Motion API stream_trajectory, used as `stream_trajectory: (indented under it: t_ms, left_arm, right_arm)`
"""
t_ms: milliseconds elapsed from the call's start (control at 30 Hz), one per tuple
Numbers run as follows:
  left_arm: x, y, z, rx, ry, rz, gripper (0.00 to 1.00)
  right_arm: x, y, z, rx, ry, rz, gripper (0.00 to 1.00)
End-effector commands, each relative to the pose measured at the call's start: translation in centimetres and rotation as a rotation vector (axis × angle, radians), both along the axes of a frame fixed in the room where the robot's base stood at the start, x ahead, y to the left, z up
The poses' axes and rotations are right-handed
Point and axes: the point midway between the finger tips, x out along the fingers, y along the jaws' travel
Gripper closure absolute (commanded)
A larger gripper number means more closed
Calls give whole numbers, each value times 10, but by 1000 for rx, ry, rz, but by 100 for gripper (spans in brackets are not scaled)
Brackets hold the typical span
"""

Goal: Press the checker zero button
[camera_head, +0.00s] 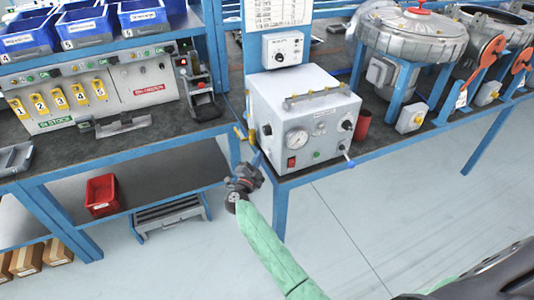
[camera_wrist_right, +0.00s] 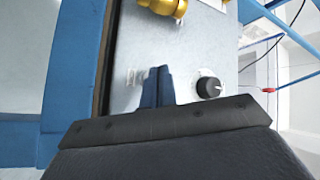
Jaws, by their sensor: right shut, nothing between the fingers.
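The grey checker box (camera_head: 313,108) stands on the end of the blue-framed bench, with dials, a red switch and a small green button (camera_head: 316,154) on its front. I cannot tell which control is the zero button. My right gripper (camera_head: 257,160) is just left of the box's lower front corner, below the yellow fittings. In the right wrist view its blue fingers (camera_wrist_right: 157,87) are shut and empty. They point at a grey panel (camera_wrist_right: 205,50) with a black knob (camera_wrist_right: 209,87) to their right. Contact cannot be told, and the fingers hide part of the panel. My left gripper is not in view.
Brass fittings (camera_wrist_right: 165,8) stick out above the fingers in the wrist view. A dark red cup (camera_head: 363,125) stands right of the box. A large round metal housing (camera_head: 412,35) is behind it. The floor in front of the bench is clear.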

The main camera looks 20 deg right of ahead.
Motion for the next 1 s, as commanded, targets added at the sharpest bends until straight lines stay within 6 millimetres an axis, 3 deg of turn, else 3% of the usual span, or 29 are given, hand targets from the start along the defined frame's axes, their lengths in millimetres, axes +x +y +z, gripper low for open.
stream_trajectory:
  t_ms: [167, 700, 1000]
  left_arm:
    - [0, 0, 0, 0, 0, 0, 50]
    - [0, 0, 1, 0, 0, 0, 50]
    - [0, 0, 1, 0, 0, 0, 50]
  right_arm:
    - [0, 5, 0, 0, 0, 0, 100]
    - [-2, 46, 0, 1, 1, 0, 100]
    - [-2, 50, 0, -1, 1, 0, 100]
